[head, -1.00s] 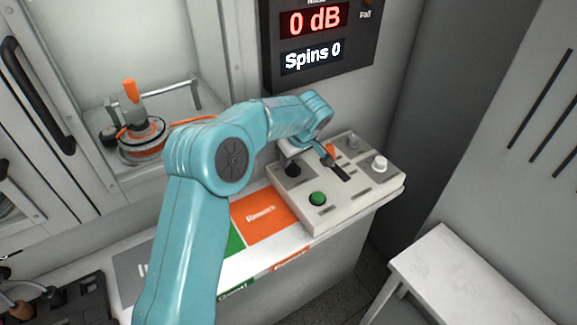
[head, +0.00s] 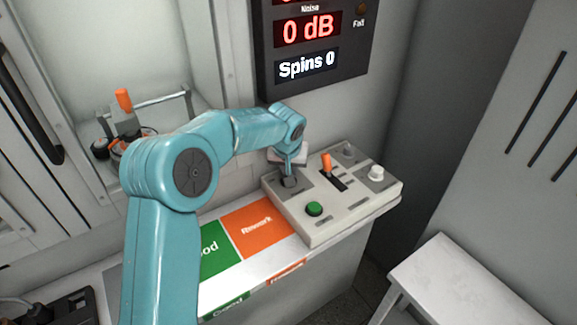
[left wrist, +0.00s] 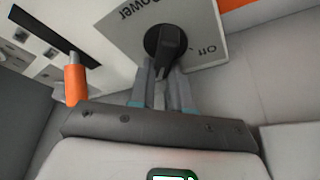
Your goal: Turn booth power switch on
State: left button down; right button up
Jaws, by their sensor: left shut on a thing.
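The power switch is a black rotary knob (left wrist: 165,40) on a grey plate marked "Power" and "Off" in the left wrist view. In the head view the knob is mostly hidden by the gripper at the left back of the pale control box (head: 330,222). My left gripper (left wrist: 165,68) is shut on the knob's raised grip, one finger on each side. It also shows in the head view (head: 289,178), reaching down onto the box. Which setting the knob points at is hard to tell. My right gripper is not in view.
An orange-tipped lever (head: 326,163), a green button (head: 314,209) and a white knob (head: 376,172) stand on the box. A display (head: 307,48) reads "0 dB" and "Spins 0". A motor fixture (head: 130,130) sits behind, left. A white stool (head: 450,285) stands right.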

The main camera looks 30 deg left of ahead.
pick_arm(q)
jog(key=shift+w+r+m, duration=0.1)
jog(key=shift+m, duration=0.3)
jog(key=c, duration=1.1)
grip_release()
jog(key=shift+o, duration=0.2)
jog(key=p+v, duration=0.1)
jog(key=v, duration=1.5)
jog(key=shift+s+a+p, duration=0.15)
jog(key=shift+s+p, duration=0.15)
jog(key=shift+p, duration=0.05)
jog(key=shift+r, duration=0.1)
